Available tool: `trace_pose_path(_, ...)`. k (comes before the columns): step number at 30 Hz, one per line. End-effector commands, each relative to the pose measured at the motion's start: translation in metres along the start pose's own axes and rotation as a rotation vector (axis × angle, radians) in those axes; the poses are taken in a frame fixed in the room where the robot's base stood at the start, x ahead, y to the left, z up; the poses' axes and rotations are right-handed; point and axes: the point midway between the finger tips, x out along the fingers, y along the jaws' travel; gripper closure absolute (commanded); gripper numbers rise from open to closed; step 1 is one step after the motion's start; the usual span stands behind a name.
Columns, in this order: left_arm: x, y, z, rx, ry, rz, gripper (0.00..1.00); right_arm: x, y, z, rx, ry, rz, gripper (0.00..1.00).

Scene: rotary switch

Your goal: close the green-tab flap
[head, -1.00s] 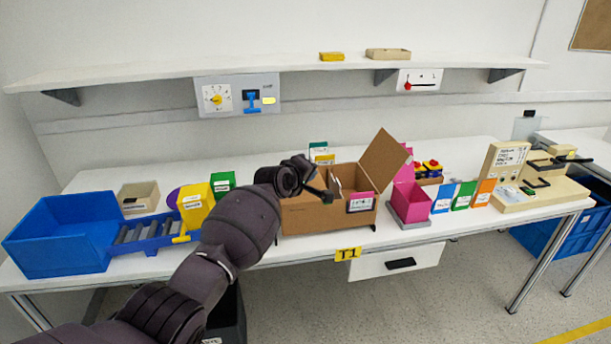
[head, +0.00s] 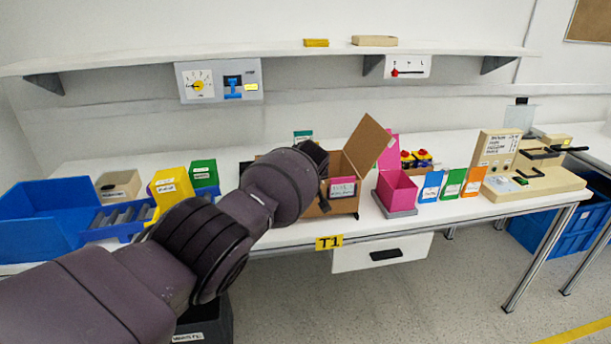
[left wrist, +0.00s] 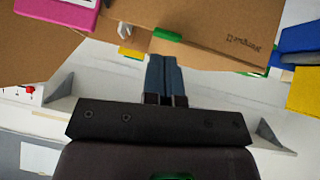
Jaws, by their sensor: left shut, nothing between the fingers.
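The brown cardboard box (head: 346,205) stands on the table with one flap (head: 367,144) raised at its right side. In the head view my left arm covers the box's left part, and no green tab shows there. In the left wrist view a green tab (left wrist: 168,36) shows against brown cardboard (left wrist: 215,30). My left gripper (left wrist: 162,58) is shut and empty, its fingertips close to the tab. I cannot tell whether they touch it. My right gripper is not in view.
A magenta bin (head: 396,190) stands right of the box, with several coloured cards beyond it. A yellow bin (head: 172,187) and a green bin (head: 204,174) stand to the left. The wall shelf (head: 290,54) runs above the table.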

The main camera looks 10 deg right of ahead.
Motion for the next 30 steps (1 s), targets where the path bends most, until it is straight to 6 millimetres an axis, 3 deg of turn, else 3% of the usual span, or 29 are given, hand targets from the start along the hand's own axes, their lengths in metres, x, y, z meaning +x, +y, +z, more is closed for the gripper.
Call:
trace_pose_path(13,0.014,0.003,0.014,0.019,-0.002,-0.019,1.00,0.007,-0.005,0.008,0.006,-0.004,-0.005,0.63)
trace_pose_path(30,0.016,0.003,0.016,0.019,0.000,-0.019,1.00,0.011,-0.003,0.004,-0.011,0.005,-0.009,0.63)
